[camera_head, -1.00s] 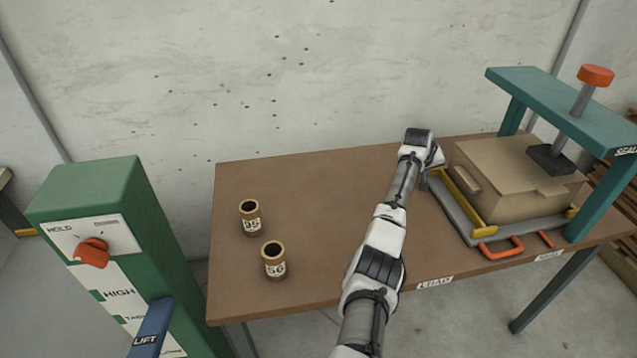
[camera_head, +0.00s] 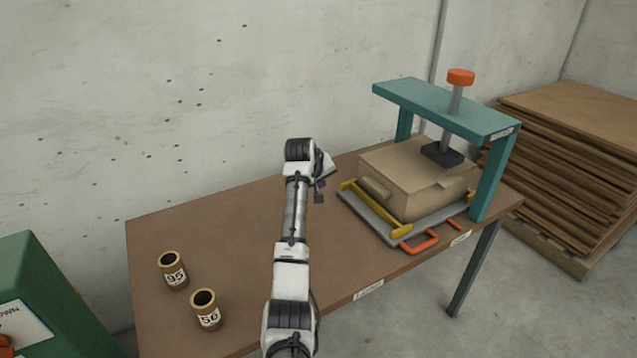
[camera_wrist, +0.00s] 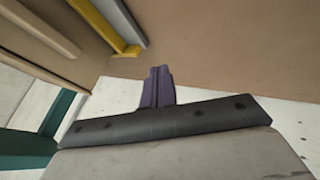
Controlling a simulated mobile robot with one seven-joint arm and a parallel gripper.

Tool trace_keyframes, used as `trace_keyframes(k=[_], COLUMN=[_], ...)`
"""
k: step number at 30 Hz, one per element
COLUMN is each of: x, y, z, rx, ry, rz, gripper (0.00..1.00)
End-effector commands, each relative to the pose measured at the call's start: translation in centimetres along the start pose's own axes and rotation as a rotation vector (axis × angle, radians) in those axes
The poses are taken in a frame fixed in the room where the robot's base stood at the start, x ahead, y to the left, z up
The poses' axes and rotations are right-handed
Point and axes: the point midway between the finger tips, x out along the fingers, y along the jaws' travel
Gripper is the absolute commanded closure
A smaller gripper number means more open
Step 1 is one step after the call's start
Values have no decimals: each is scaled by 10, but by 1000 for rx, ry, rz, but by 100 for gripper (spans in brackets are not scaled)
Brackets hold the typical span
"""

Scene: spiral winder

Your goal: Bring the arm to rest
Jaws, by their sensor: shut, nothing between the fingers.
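My arm reaches out over the brown table (camera_head: 235,275) in the head view, with its wrist raised near the table's back edge. My gripper (camera_head: 319,192) is small there, left of the press and apart from the cardboard box (camera_head: 405,181). In the wrist view my gripper (camera_wrist: 160,73) shows its dark fingers together with nothing between them. The box (camera_wrist: 50,42) and a yellow rail (camera_wrist: 98,22) show at the upper left of that view.
A teal press (camera_head: 448,106) with an orange knob stands over the box on a grey tray (camera_head: 372,217). Two cardboard tubes (camera_head: 173,270) (camera_head: 206,309) stand at the table's left. A green control box (camera_head: 40,300) is at the far left. Stacked brown sheets (camera_head: 560,165) lie on a pallet at right.

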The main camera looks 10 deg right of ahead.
Motion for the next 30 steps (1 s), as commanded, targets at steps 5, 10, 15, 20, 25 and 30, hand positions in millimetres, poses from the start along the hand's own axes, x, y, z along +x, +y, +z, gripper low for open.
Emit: trace_keyframes(k=[5,10,15,20,25,30], x=[-15,-19,-18,-29,-87,-184], y=[0,0,0,-8,-50,-115], z=[0,0,0,-15,-78,-138], rx=[1,0,0,-9,-37,-53], ry=[0,0,-1,58,341,714], rz=[0,0,0,20,90,117], gripper=[100,100,100,100,100,100])
